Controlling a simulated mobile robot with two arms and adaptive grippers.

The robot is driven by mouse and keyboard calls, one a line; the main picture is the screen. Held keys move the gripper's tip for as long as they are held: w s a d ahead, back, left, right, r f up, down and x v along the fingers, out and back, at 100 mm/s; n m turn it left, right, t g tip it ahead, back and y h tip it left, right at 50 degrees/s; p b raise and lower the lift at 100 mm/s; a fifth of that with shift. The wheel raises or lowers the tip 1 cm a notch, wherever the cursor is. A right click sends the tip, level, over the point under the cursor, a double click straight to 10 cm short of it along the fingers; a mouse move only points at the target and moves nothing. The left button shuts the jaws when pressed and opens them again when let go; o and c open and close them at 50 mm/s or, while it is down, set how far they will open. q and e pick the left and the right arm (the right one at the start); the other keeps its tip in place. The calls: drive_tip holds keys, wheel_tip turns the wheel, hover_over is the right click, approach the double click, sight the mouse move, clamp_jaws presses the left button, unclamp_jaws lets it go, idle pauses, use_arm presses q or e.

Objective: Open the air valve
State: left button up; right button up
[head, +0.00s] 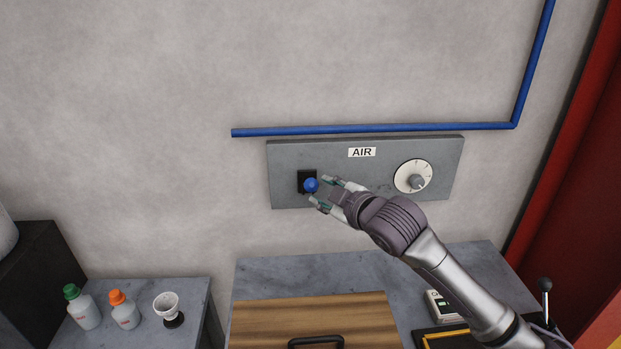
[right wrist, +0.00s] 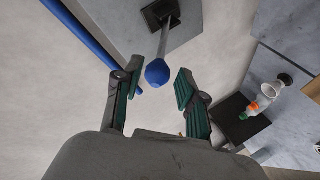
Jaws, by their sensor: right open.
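The air valve is a lever with a blue knob (head: 311,185) on a black mount (head: 303,176), at the left of a grey wall panel (head: 285,158) labelled AIR (head: 362,152). My right gripper (head: 326,193) is open just in front of the knob. In the right wrist view, the blue knob (right wrist: 157,72) on its thin grey stem lies near the tips of the open fingers (right wrist: 154,88), roughly between them. I cannot tell whether a finger touches it. My left gripper is in neither view.
A white dial (head: 402,178) sits on the panel's right side. A blue pipe (head: 370,129) runs above the panel. Below are a grey table (head: 275,277) with a wooden board (head: 290,315), and two bottles (head: 84,311) (head: 125,314) beside a white cup (head: 167,304) at left.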

sight(315, 187)
drive_tip(key=p+x, duration=0.1)
drive_tip(key=x, duration=0.3)
drive_tip(key=shift+w+a, duration=0.1)
drive_tip(key=shift+a, duration=0.05)
drive_tip(key=shift+p+x, duration=0.4)
drive_tip(key=shift+x, duration=0.75)
drive_tip(key=shift+w+f, duration=0.1)
drive_tip(key=shift+w, duration=0.05)
clamp_jaws()
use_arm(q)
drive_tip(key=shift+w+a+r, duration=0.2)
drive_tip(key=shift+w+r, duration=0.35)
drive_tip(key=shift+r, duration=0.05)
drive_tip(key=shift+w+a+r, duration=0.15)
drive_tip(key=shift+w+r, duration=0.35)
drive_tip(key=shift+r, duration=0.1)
use_arm(e)
drive_tip(key=shift+w, duration=0.1)
drive_tip(key=shift+f, duration=0.1)
